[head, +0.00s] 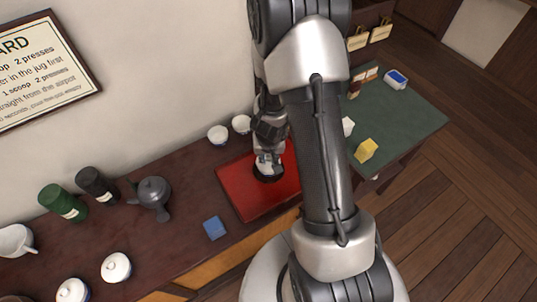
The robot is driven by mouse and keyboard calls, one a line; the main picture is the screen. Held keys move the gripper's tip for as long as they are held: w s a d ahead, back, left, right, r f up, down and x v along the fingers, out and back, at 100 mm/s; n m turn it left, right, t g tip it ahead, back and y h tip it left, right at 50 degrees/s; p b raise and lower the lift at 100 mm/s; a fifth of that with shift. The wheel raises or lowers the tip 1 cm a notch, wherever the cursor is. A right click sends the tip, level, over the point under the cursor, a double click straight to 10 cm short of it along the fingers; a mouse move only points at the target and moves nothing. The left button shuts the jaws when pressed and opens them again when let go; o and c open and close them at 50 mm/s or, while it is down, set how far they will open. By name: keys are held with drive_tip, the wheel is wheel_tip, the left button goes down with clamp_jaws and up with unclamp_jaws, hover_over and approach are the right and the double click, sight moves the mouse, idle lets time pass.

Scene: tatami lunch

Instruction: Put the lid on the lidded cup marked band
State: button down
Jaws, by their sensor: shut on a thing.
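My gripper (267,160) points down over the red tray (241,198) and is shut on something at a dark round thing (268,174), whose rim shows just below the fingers. I cannot tell whether this is a lid, a cup or both, or whether it touches the tray. Two white cups with knobbed lids, one at the front left (116,267) and one at the bottom edge (73,291), stand on the brown counter. No band mark can be made out on either. My arm hides part of the tray's right side.
Two white bowls (218,135) (241,124) stand behind the tray. A dark teapot (152,195), green canister (62,202) and black canister (95,184) stand left.

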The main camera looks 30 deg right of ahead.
drive_tip(key=shift+f, duration=0.1)
idle(0.3)
drive_tip(key=c, duration=1.4)
unclamp_jaws()
drive_tip(key=shift+o, duration=0.6)
drive_tip(key=o, duration=0.3)
drive_tip(key=shift+r+p, duration=3.05)
drive_tip(key=shift+p, duration=0.1)
drive_tip(key=shift+c, duration=0.5)
